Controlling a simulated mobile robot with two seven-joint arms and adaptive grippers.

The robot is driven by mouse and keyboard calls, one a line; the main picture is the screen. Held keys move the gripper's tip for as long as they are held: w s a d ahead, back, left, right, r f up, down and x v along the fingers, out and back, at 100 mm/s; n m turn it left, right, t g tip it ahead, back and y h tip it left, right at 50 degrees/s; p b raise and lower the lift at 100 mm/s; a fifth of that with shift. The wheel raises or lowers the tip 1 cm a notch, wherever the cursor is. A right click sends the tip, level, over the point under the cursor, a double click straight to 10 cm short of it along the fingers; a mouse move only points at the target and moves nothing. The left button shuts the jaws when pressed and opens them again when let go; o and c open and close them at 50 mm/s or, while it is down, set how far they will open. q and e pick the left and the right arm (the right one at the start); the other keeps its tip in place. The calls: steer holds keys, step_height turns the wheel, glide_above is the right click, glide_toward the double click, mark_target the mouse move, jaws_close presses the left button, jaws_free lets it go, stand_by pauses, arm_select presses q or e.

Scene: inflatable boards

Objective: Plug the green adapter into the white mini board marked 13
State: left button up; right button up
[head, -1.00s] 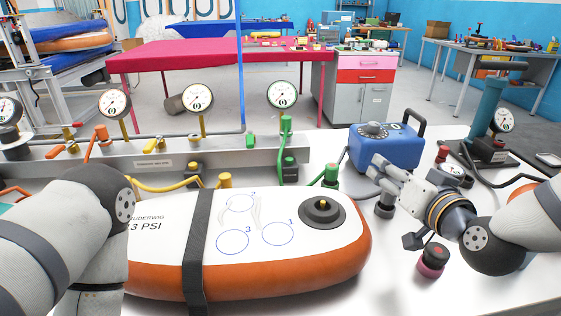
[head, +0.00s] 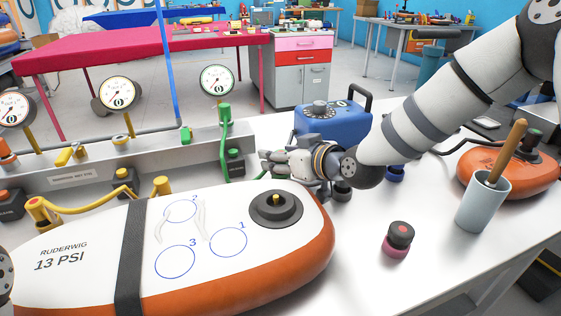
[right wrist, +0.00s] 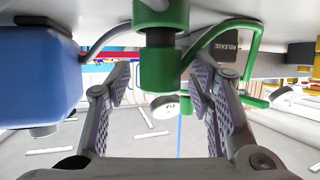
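The white mini board (head: 95,235) with orange sides is marked "RUDERWIG 13 PSI". It lies flat on the table in the head view, with a round dark valve (head: 277,207) at its right end. My right gripper (head: 272,164) is just beyond the valve. The right wrist view shows its two fingers apart, with the green adapter (right wrist: 160,68) between them and a visible gap on each side. In the head view the gripper hides most of the adapter; its green hose (head: 228,150) shows to the left. My left gripper is out of view.
A blue pump box (head: 335,128) stands behind my right gripper. Gauges and a grey manifold (head: 75,178) line the back. A black-and-pink adapter (head: 398,240), a cup with a wooden handle (head: 483,205) and an orange board (head: 525,175) are at right. The table's front middle is clear.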

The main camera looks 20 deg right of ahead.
jaws_close()
